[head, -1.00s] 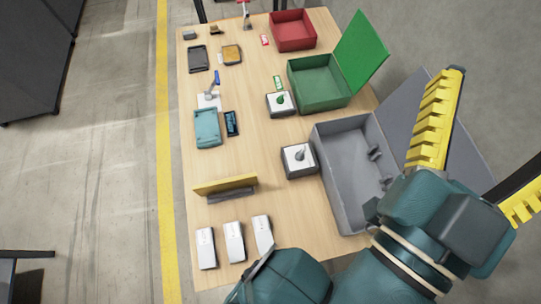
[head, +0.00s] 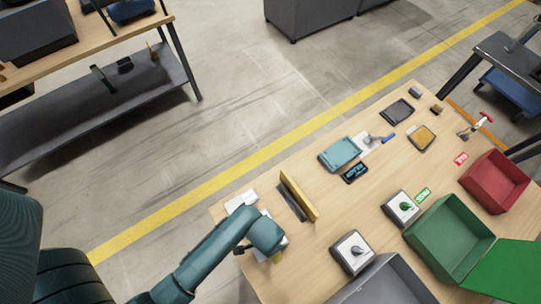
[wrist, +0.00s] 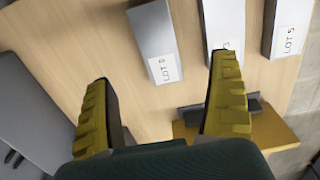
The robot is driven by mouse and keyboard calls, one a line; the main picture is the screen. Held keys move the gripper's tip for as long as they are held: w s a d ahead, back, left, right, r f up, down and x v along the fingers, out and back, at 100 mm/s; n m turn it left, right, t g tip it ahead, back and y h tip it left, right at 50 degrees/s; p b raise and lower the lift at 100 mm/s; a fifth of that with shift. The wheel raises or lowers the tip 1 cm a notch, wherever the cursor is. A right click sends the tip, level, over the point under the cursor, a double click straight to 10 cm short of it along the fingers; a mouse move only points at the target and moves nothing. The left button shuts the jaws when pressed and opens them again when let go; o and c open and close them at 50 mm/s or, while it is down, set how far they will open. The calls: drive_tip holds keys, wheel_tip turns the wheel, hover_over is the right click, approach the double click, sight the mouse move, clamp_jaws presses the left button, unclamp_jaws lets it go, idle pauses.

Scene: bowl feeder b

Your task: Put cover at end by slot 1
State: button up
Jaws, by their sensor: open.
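No part is labelled as a cover or slot 1, so I cannot tell which they are. Several white-and-grey blocks lie in a row; the wrist view shows the left one (wrist: 155,40), a middle one (wrist: 222,25) and the right one, marked LOT 5 (wrist: 290,25). In the head view my arm partly hides the white blocks (head: 240,201). A yellow board (head: 300,196) stands upright along a dark base (head: 290,204); the board also shows in the wrist view (wrist: 275,127). My gripper (wrist: 163,68) is open and empty above the table, near the left block.
A grey bin (head: 385,282), green lidded bin (head: 450,240) and red bin (head: 495,182) line the table's right side. Two switch boxes (head: 352,252) (head: 402,208) stand beside them. A teal case (head: 340,154) lies beyond the board.

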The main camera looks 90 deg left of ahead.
wheel_tip(320, 180, down, 6)
drive_tip(key=shift+w+r+b, duration=0.1)
drive_tip(key=shift+b, duration=0.75)
drive_tip(key=f, duration=0.1)
drive_tip(key=f+b, duration=0.1)
drive_tip(key=f, duration=0.1)
drive_tip(key=f+b, duration=0.1)
drive_tip(key=f, duration=0.1)
drive_tip(key=shift+w, duration=0.25)
drive_tip(key=c, duration=1.3)
